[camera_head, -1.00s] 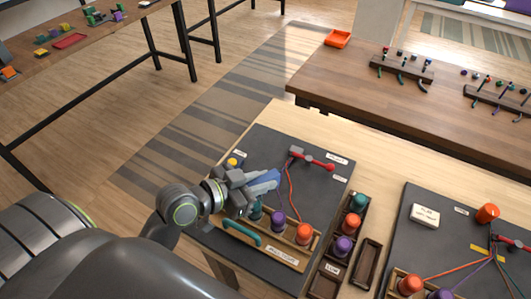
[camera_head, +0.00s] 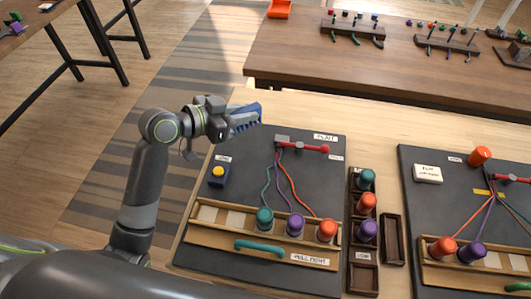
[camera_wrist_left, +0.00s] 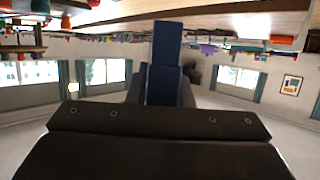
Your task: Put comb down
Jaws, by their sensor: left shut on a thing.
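The blue comb (camera_head: 248,114) is in my left gripper (camera_head: 230,122), above the far left corner of the dark braiding board (camera_head: 240,165). The gripper is shut on it. In the left wrist view the comb (camera_wrist_left: 167,62) stands up from between the fingers. The comb is clear of the cords. Teal, purple and orange cords run from the red-handled clamp (camera_head: 308,147) to a teal spool (camera_head: 264,218), a purple spool (camera_head: 295,224) and an orange spool (camera_head: 326,230). My right gripper is not in view.
A small blue box with a yellow button (camera_head: 218,172) sits at the board's left. A wooden rack of spools (camera_head: 362,250) stands right of the board, beside an empty dark tray (camera_head: 392,238). A second board (camera_head: 430,190) lies farther right. A brown table (camera_head: 300,65) is behind.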

